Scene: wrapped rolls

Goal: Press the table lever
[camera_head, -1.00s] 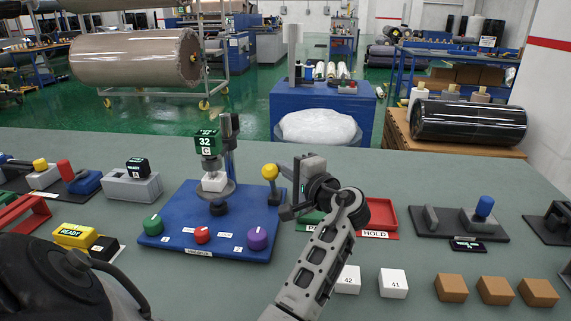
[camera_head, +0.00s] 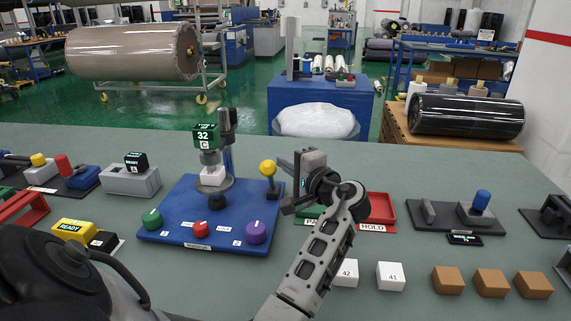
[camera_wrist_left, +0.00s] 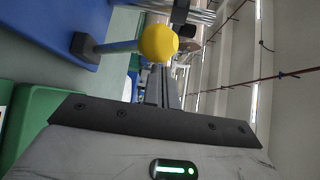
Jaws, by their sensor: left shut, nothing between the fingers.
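The lever is a short post with a yellow ball knob (camera_head: 267,167), standing upright at the right back of a blue panel (camera_head: 205,247). It also shows large in the left wrist view, where the yellow knob (camera_wrist_left: 158,43) sits on a blue-grey rod rising from a black base. My left gripper (camera_head: 282,165) is just right of the knob in the head view and its fingers (camera_wrist_left: 166,85) are shut and empty. I see no clear contact between fingers and knob. My right gripper is not in view.
The panel holds green, red and purple knobs (camera_head: 256,232) and a post with a green display box (camera_head: 206,135). A red tray (camera_head: 381,208) lies right of my gripper. White blocks (camera_head: 390,276) and brown blocks (camera_head: 447,280) stand in front right. Green-grey table is clear behind the panel.

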